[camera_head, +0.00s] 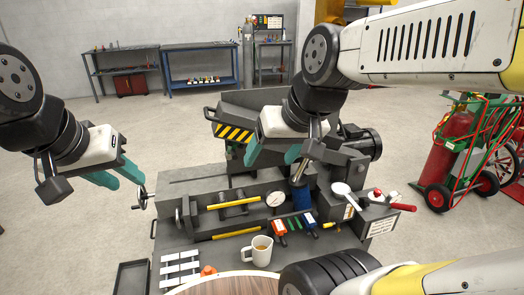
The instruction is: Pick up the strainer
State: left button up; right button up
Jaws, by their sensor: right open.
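A pale round-headed utensil with a short handle (341,188), which looks like the strainer, lies at the right end of the grey machine bench; its mesh is too small to make out. My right gripper (271,156) is open and empty, with teal fingers pointing down above the machine, to the left of and apart from the utensil. My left gripper (119,179) is open and empty at the left, over the floor beside the machine and far from the utensil.
A red-handled tool (400,206) lies right of the utensil. A mug (259,250), a blue cylinder (303,192), a dial gauge (275,199) and a white slatted item (180,269) crowd the machine bench. A red gas cylinder cart (449,158) stands at right.

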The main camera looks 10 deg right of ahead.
aim_at(341, 189)
jog(key=z, duration=1.4)
